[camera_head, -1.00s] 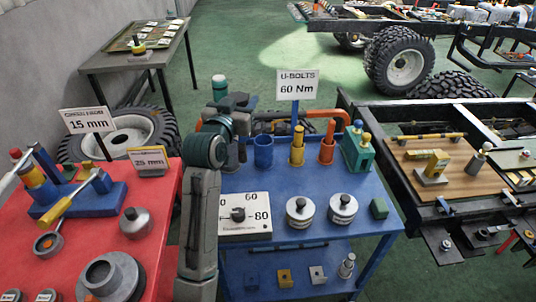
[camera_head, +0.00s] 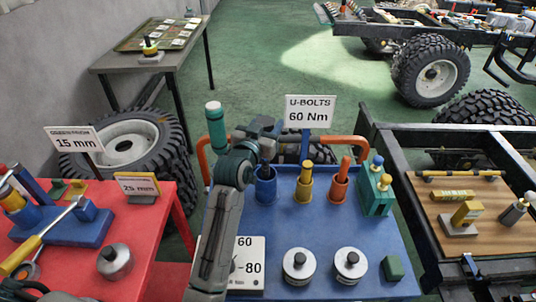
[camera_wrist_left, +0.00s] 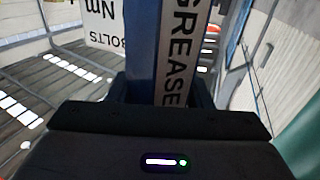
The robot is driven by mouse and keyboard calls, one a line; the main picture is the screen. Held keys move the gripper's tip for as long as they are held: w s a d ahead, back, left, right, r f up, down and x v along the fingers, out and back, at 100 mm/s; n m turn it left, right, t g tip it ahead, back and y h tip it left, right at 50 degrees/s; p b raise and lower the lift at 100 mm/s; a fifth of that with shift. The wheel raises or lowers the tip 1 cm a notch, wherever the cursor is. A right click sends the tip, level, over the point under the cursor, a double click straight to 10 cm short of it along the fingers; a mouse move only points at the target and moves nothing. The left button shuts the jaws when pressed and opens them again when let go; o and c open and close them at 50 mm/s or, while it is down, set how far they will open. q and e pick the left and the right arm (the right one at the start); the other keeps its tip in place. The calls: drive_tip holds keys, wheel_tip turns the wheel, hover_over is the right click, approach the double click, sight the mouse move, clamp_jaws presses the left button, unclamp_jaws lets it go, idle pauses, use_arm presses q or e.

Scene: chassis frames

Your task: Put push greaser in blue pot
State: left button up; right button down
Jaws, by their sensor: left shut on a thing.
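My left gripper (camera_head: 266,142) is just above the blue pot (camera_head: 265,190), on the blue table's back part. My right gripper is not in view.
A yellow pot (camera_head: 303,190) and an orange pot (camera_head: 337,188) stand to the right, each with an item in it. A green holder (camera_head: 375,195) is beyond them. The U-bolts sign (camera_head: 310,110) stands behind. Two round weights (camera_head: 300,265) sit in front.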

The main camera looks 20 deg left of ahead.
use_arm(q)
drive_tip(key=f, duration=0.5)
drive_tip(key=shift+w+f+p, duration=0.25)
drive_tip(key=shift+f+p, duration=0.05)
drive_tip(key=shift+p, duration=0.05)
drive_tip(key=shift+s+f, duration=0.15)
drive_tip(key=shift+f, duration=0.3)
wheel_tip(320, 180, down, 4)
drive_tip(key=shift+r, duration=0.1)
drive_tip(key=o, duration=1.3)
drive_tip(key=shift+o, duration=0.2)
